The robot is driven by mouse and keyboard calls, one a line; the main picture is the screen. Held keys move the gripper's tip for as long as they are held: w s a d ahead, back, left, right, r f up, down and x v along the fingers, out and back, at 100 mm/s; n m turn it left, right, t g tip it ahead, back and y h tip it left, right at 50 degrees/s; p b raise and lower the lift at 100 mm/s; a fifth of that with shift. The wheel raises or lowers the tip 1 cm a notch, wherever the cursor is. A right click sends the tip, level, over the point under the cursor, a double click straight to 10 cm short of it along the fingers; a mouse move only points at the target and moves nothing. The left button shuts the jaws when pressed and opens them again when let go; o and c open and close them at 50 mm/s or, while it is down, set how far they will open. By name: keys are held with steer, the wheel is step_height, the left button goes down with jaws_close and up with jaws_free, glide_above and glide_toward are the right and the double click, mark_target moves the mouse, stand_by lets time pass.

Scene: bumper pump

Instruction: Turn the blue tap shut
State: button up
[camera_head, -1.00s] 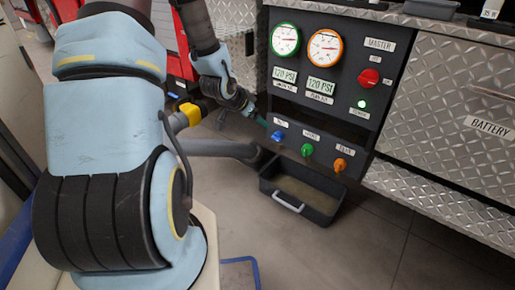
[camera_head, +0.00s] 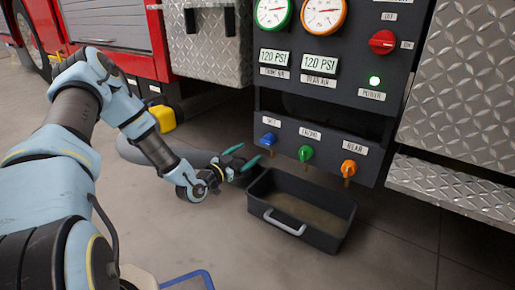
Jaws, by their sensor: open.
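The blue tap (camera_head: 268,139) sits at the left end of the lower strip of the dark pump panel, under a small white label. A green tap (camera_head: 305,153) and an orange tap (camera_head: 348,168) stand to its right on the same strip. My gripper (camera_head: 245,160) is just left of and a little below the blue tap. Its two teal-tipped fingers are spread apart with nothing between them, and they point toward the panel. I cannot tell whether a fingertip touches the tap.
A dark tray (camera_head: 325,240) with murky liquid and a pale handle stands on the floor under the taps, close to my gripper. Above are gauges (camera_head: 323,14), a red master switch (camera_head: 383,42) and a lit green lamp (camera_head: 374,81).

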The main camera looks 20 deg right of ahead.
mark_target(264, 141)
steer(key=b+x, duration=0.3)
steer(key=x, duration=0.6)
steer(key=shift+d+f, duration=0.1)
steer(key=shift+f, duration=0.05)
steer(key=shift+w+d+b, duration=0.3)
steer(key=shift+d+b, duration=0.05)
steer(key=shift+d, duration=0.15)
steer(key=c, duration=1.3)
steer(key=shift+w, duration=0.1)
